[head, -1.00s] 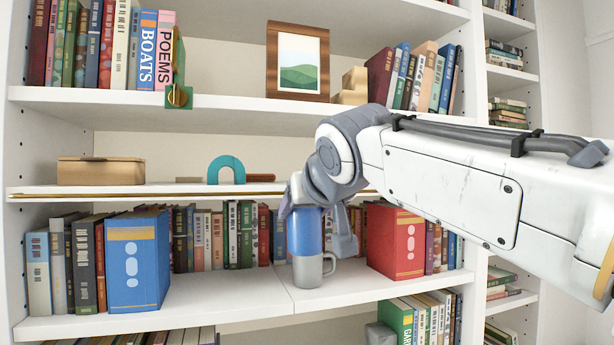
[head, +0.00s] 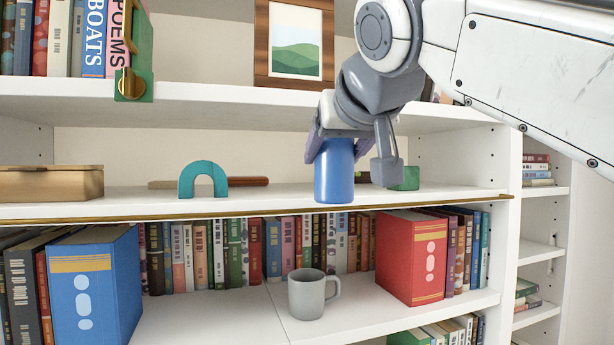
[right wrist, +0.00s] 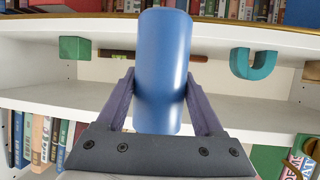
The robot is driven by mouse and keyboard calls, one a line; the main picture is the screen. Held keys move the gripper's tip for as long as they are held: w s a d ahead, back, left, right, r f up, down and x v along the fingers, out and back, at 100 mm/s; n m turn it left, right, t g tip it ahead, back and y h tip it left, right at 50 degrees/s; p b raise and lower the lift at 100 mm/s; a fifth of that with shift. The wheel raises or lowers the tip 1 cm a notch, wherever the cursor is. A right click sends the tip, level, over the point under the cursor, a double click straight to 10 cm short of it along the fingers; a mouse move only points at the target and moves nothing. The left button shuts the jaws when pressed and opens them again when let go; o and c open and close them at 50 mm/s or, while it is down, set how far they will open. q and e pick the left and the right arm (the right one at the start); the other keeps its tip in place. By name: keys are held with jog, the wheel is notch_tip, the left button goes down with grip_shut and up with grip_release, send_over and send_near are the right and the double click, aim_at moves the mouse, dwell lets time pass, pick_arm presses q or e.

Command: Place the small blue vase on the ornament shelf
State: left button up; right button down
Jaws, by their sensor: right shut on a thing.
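The small blue vase (head: 334,172) is a plain blue cylinder, held upright between the fingers of my right gripper (head: 348,148). In the right wrist view the blue vase (right wrist: 163,75) sits between the two fingers of the gripper (right wrist: 163,103). The ornament shelf (head: 130,206) is the white middle board with a brass strip along its front edge. The vase's lower end appears near the shelf's front edge; I cannot tell whether it touches the board. My left gripper is not in view.
On the shelf are a wooden box (head: 50,183), a teal arch (head: 203,178), a brown stick (head: 248,182) and a green block (head: 405,178), partly behind my gripper. Below stand a grey mug (head: 308,295), a red box file (head: 415,258) and a blue one (head: 95,285).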

jog(key=w+a+p, duration=0.1)
jog(key=w, duration=0.3)
jog(key=w+a+p, duration=0.1)
jog(key=w+p, duration=0.1)
jog(key=w, duration=0.2)
jog(key=w+a+p, duration=0.1)
jog(key=w+p, duration=0.1)
jog(key=w, duration=0.2)
jog(key=shift+r, duration=0.15)
jog(key=shift+w, duration=0.45)
jog(key=w+p, duration=0.1)
jog(key=w, duration=0.1)
jog(key=w+p, duration=0.1)
jog(key=shift+w+a+p, duration=0.2)
jog(key=shift+a+p, duration=0.1)
jog(key=shift+p, duration=0.05)
jog(key=shift+w+p, duration=0.2)
jog(key=shift+p, duration=0.1)
jog(key=shift+s+f, duration=0.15)
jog(key=shift+f, duration=0.25)
grip_release()
